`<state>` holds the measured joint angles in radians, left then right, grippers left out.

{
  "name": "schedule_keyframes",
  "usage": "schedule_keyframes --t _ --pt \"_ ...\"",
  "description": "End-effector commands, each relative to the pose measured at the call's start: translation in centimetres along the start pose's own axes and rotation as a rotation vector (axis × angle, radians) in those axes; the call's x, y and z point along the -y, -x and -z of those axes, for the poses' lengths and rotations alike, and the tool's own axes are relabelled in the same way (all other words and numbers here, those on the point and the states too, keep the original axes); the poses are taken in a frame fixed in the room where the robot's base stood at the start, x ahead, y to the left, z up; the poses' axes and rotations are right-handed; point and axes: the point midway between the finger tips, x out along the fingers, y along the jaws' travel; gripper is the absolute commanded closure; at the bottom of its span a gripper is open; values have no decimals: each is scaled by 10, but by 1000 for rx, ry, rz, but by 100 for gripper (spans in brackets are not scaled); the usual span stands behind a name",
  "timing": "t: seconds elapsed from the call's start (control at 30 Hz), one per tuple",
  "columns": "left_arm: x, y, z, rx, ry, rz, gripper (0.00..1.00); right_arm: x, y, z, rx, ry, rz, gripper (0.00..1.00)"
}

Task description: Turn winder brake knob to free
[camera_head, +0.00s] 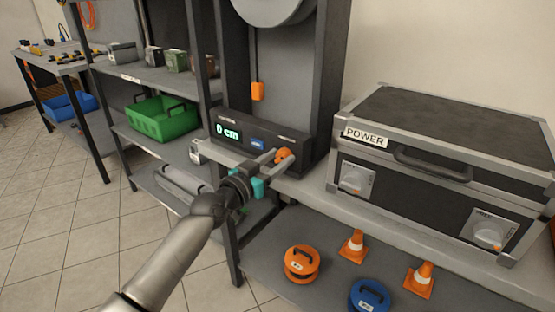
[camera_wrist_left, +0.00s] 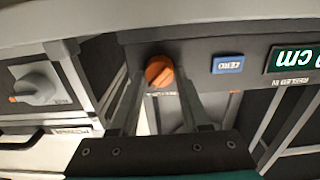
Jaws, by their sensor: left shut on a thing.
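The winder brake knob (camera_head: 284,156) is a small orange knob on the front of the dark winder box, right of its display. My left gripper (camera_head: 277,158) reaches it from the front, with one finger on each side, and is shut on it. In the left wrist view, the knob (camera_wrist_left: 159,71) sits between the two dark fingertips, and that picture is upside down. The label beside the knob is too small to read. The green display (camera_head: 228,132) reads 0 cm, and a blue button (camera_head: 257,143) sits beside it. My right gripper is not in view.
A large POWER case (camera_head: 440,150) with two grey dials stands right of the winder. An orange pull tag (camera_head: 257,91) hangs above the box. Below are orange cones (camera_head: 352,246) and an orange reel (camera_head: 301,264). A green crate (camera_head: 162,118) is on the left shelf.

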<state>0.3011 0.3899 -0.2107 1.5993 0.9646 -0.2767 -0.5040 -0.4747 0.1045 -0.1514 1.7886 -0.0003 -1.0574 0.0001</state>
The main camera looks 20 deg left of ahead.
Motion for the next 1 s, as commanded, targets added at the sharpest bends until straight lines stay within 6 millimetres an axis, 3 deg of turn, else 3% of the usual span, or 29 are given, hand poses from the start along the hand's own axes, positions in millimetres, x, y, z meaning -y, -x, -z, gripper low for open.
schedule_keyframes --t 0.13,0.57,1.0 --pt "0 0 0 1 0 0 100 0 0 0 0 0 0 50" --pt "0 0 0 1 58 1 100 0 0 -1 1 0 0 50" --pt "2 0 0 1 404 0 100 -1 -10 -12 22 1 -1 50"
